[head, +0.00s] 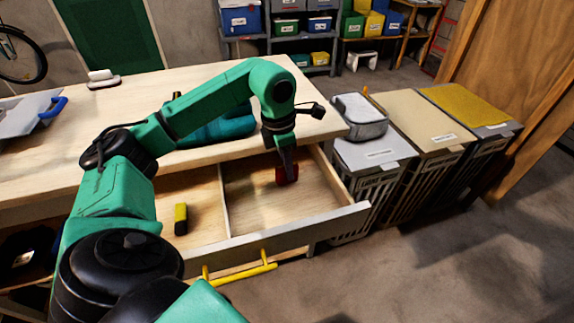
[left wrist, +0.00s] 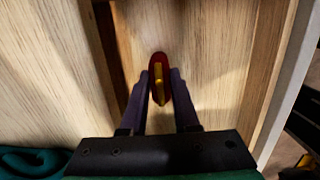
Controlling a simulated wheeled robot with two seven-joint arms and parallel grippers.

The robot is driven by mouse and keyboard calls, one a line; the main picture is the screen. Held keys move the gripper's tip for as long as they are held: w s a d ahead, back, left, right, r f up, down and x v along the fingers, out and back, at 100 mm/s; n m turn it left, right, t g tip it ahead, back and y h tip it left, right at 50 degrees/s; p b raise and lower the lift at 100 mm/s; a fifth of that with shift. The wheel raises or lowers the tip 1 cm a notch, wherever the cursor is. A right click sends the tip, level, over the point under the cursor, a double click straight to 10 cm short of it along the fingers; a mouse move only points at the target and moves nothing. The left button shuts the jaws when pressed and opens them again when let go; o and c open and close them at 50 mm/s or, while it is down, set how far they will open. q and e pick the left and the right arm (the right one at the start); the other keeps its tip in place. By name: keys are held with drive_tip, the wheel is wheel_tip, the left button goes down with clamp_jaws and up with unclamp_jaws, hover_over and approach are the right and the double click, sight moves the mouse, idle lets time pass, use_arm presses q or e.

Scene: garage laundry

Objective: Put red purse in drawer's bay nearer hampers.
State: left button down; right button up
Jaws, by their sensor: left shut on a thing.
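The drawer (head: 322,216) is pulled open below the bench top, and a divider (head: 223,200) splits it into two bays. The right bay (head: 255,207) is the one nearer the hampers (head: 365,180). My left gripper (head: 287,172) points down into the right bay, shut on the red purse (head: 287,178). In the left wrist view the purse (left wrist: 160,66) sits between the two fingers (left wrist: 160,95), with a yellow strip along its top. Whether the purse touches the drawer floor I cannot tell. My right gripper is not in view.
A yellow and black object (head: 181,219) stands in the left bay. A teal cloth item (head: 215,128) lies on the bench (head: 50,150) behind my arm. The rest of the right bay is clear.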

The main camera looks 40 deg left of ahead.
sight(281, 164)
use_arm(q)
drive_tip(key=shift+f, duration=0.2)
drive_tip(key=c, duration=0.7)
unclamp_jaws()
drive_tip(key=shift+o, duration=0.2)
drive_tip(key=shift+r, duration=0.6)
wheel_tip(281, 164, up, 11)
drive_tip(key=s+p, duration=0.1)
drive_tip(key=p, duration=0.1)
drive_tip(key=shift+a, duration=0.4)
drive_tip(key=shift+r, duration=0.1)
